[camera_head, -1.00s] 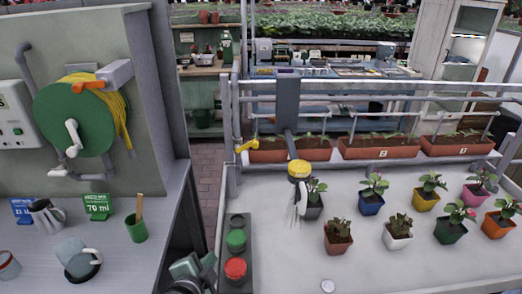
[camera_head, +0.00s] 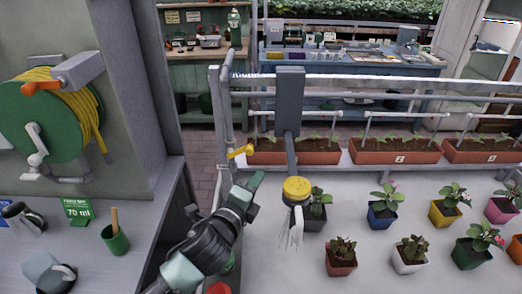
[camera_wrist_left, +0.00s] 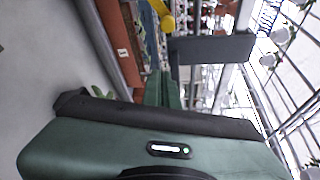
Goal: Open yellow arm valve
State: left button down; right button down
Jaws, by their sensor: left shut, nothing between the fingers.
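The yellow arm valve (camera_head: 240,151) is a small yellow lever on the grey pipe, left of the first planter, in the head view. My left gripper (camera_head: 257,178) is just below and to the right of the lever, with a visible gap between them in the picture. Its fingers look shut and empty. In the left wrist view the dark green fingers (camera_wrist_left: 162,88) are together; a yellow piece (camera_wrist_left: 167,22) shows beyond them, and I cannot tell which yellow part it is. My right gripper is not in view.
A yellow-capped sprinkler head (camera_head: 297,187) hangs from a grey panel (camera_head: 289,100) right of my gripper. Several potted plants stand on the white table (camera_head: 300,272). A green hose reel (camera_head: 40,120) is at the left. Pipe rails (camera_head: 380,83) run behind.

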aim_at(239, 153)
pick_arm(q)
jog(key=r+p+x, duration=0.1)
jog(key=p+x, duration=0.1)
jog(key=x, duration=0.7)
jog(key=a+p, duration=0.2)
jog(key=a, duration=0.2)
jog(key=shift+w+r, duration=0.1)
jog(key=shift+d, duration=0.15)
jog(key=shift+r, duration=0.15)
